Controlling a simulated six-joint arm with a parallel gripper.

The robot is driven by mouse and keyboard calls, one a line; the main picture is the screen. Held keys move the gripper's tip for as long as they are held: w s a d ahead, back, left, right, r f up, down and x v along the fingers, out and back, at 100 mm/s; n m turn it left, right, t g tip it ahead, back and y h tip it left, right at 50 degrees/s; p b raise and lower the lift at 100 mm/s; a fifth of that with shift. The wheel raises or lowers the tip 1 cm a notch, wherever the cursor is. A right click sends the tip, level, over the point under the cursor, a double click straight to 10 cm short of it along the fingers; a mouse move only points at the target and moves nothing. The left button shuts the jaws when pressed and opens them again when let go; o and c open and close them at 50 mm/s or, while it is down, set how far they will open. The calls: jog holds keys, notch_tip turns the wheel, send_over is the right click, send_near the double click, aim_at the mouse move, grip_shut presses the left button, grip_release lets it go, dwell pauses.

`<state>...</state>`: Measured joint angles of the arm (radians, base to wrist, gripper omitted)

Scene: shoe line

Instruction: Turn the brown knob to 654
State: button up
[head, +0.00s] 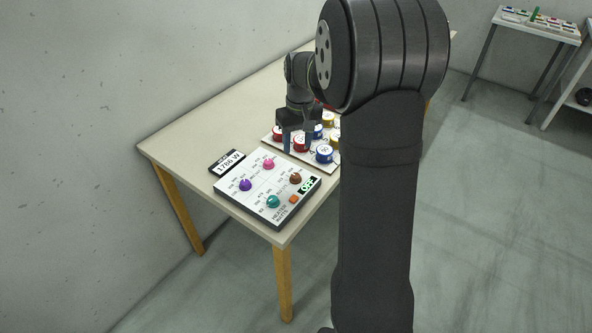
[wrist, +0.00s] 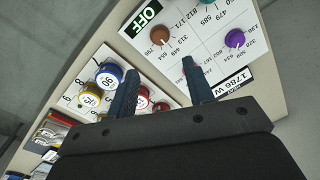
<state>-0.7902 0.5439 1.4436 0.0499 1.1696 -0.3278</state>
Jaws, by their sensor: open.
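The brown knob (head: 295,178) sits on the right part of a white control panel (head: 254,202) lying on the table. It also shows at the top of the wrist view (wrist: 161,35), with printed numbers around it. I cannot read the knob's setting for sure. My gripper (head: 297,143) is open and empty, above the table just behind the panel. In the wrist view its two fingers (wrist: 160,70) point towards the panel's edge, apart from the brown knob.
The panel also carries purple (head: 245,185), pink (head: 268,164) and teal (head: 273,202) knobs, an orange button (head: 293,199) and an OFF sign (head: 307,186). A display (head: 227,162) reads 1786 W. A board with several colored round pieces (head: 324,154) lies beside my gripper.

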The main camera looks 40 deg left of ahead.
aim_at(296, 175)
jog(key=f, duration=1.1)
jog(key=shift+s+a, duration=0.1)
jog(key=shift+s, duration=0.15)
jog(key=c, duration=1)
jog(key=shift+m, duration=0.4)
jog(key=m, duration=0.2)
jog(key=shift+m, duration=2.4)
